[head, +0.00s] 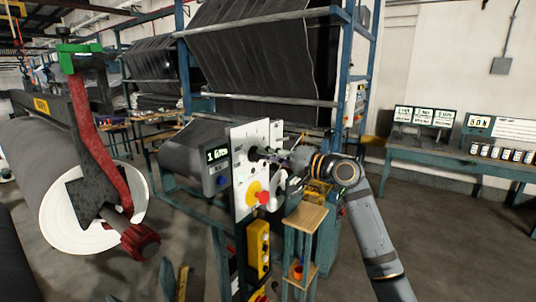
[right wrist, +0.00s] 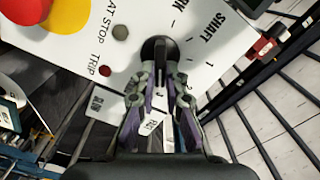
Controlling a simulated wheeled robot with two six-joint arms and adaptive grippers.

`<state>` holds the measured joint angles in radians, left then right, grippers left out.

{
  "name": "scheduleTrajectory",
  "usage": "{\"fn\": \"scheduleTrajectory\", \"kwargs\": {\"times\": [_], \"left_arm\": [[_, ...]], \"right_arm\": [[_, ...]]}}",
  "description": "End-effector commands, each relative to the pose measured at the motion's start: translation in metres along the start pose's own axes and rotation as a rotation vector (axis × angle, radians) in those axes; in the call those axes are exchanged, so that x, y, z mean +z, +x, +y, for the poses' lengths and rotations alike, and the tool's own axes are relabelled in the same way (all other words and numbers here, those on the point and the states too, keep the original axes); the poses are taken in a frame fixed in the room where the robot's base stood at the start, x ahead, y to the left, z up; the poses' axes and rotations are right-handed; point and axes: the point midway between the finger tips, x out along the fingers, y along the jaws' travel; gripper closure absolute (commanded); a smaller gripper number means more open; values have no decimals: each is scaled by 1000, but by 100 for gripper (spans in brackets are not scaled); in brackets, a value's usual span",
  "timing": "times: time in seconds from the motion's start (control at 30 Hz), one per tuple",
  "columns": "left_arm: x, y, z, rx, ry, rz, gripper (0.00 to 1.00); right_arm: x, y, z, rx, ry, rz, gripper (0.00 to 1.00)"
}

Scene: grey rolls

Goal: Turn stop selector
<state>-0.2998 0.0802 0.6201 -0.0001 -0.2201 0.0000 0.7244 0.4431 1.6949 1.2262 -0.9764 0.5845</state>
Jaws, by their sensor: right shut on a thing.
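The stop selector is a black knob on the white control panel (head: 243,200); in the right wrist view the knob (right wrist: 160,48) sits on the white plate beside the printed words "SHAFT" and "STOP". My right gripper (head: 284,160) reaches the panel's face from the right. In the right wrist view its fingers (right wrist: 161,82) close around the near end of the knob, and the dark bar of the knob points along the fingers. The fingers hide part of the knob. My left gripper is not seen.
A red button (head: 263,198) on a yellow plate sits low on the panel. A yellow push-button box (head: 259,247) hangs below, with a small wooden stand (head: 304,219) close to its right. A big grey roll (head: 40,170) with a red arm (head: 103,150) stands at left.

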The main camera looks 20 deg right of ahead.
Motion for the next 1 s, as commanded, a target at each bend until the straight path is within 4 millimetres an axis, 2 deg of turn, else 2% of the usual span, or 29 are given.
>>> {"fn": "scheduleTrajectory", "kwargs": {"times": [0.3,0.33,0.47,0.5,0.8,0.87,1.0], "left_arm": [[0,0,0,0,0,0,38],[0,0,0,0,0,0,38],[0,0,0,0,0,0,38],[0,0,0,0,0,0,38],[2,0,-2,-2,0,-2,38],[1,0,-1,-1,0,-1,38],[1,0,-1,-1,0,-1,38]], "right_arm": [[0,0,0,0,0,1,100],[0,0,0,0,0,1,85],[0,0,0,0,0,1,67],[0,0,0,0,0,1,66],[0,-2,1,1,0,1,66],[-1,-8,1,2,-1,2,66],[-1,-33,3,8,-6,2,66]]}}
